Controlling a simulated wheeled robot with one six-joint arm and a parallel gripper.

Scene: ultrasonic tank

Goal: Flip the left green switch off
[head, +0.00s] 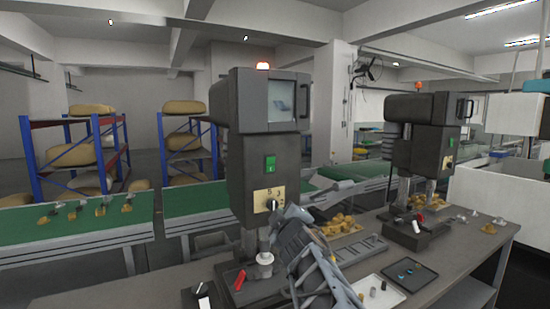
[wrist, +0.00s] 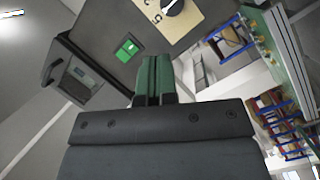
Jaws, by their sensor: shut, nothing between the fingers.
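The left green switch (head: 270,165) is on the dark front of the near machine (head: 252,190), above a yellow dial plate (head: 263,197). In the wrist view the green switch (wrist: 129,48) shows up and left of my fingertips, with a gap in the picture. My gripper (wrist: 154,62) is shut and empty, its fingers together and tinted green. In the head view my arm reaches up from the bottom, its end in front of the machine, below the switch and close to the dial. I cannot tell whether anything touches.
A second machine (head: 422,140) with its own green switch (head: 452,142) stands to the right. A white tray (head: 392,276) with small parts lies on the workbench (head: 455,262). A red-handled lever (head: 239,280) is left of my arm. Green conveyors (head: 75,220) and blue racks are behind.

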